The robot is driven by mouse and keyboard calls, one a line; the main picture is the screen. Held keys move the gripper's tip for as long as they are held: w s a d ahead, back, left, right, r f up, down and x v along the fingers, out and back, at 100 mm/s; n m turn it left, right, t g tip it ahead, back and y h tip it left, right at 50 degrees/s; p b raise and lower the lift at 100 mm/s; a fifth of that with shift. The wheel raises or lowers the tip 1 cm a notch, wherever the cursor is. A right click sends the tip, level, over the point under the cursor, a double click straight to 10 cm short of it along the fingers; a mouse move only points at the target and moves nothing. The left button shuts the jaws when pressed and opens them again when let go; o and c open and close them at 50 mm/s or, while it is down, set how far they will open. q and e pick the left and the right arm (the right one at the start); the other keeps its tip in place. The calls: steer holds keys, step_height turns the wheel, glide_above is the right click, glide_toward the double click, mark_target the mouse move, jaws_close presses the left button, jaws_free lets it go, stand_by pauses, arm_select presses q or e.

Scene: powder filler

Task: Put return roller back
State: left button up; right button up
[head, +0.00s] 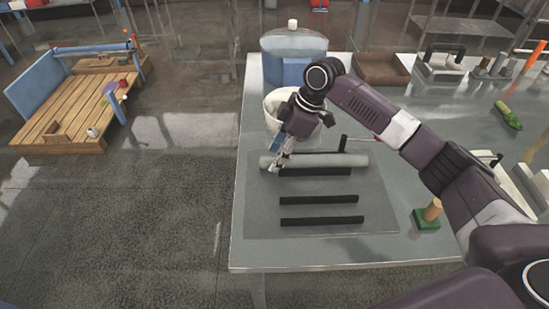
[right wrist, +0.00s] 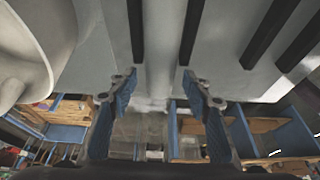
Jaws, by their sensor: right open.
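The return roller looks to be the long light-grey cylinder (head: 345,160) lying across the far part of a grey mat (head: 262,218) on the table. Black bars (head: 318,200) lie parallel to it on the mat. My right gripper (head: 277,166) is over the roller's left end, pointing down. In the right wrist view the open fingers (right wrist: 160,82) stand on either side of the roller (right wrist: 159,42), with a visible gap to each side. I cannot tell whether either finger touches it. My left gripper is not in view.
A white bin (head: 272,104) and a blue lidded container (head: 290,70) stand behind the mat. A green block with a wooden peg (head: 430,213) is at the right. A green tool (head: 508,116) lies farther right. The mat's front part is free between the bars.

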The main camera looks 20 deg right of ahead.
steer(key=b+v, duration=0.1)
steer(key=v, duration=0.9)
steer(key=shift+d+r, duration=0.15)
steer(key=shift+s, duration=0.1)
